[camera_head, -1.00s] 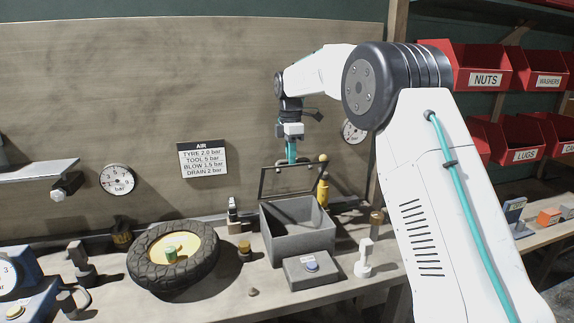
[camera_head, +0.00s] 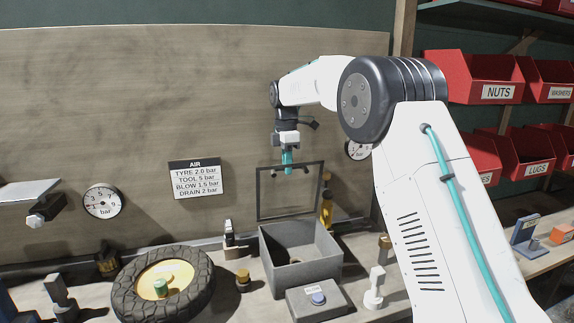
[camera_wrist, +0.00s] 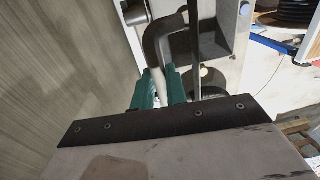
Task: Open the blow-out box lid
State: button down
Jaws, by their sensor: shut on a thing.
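The blow-out box (camera_head: 304,266) is an open-topped grey box on the bench in the head view. Its dark-framed lid (camera_head: 259,194) stands raised, close to upright, at the back of the box, and the wall shows through the frame. My gripper (camera_head: 287,170) is at the lid's top edge, with teal fingers. In the wrist view, the fingers (camera_wrist: 160,88) are shut on a grey curved handle (camera_wrist: 152,44), which looks to be the lid's. The fingers hide part of the handle.
A tyre (camera_head: 130,296) with a yellow hub lies left of the box. A small grey button box (camera_head: 320,301) stands in front of it. A yellow-handled tool (camera_head: 326,208) stands behind right. Red bins (camera_head: 480,75) are at the right.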

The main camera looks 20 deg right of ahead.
jog(key=shift+d+f, duration=0.1)
jog(key=shift+f, duration=0.05)
jog(key=c, duration=1.5)
grip_release()
jog(key=shift+r, duration=0.3)
notch_tip(320, 180, up, 7)
jog(key=shift+w+r, duration=0.15)
jog(key=shift+w, duration=0.2)
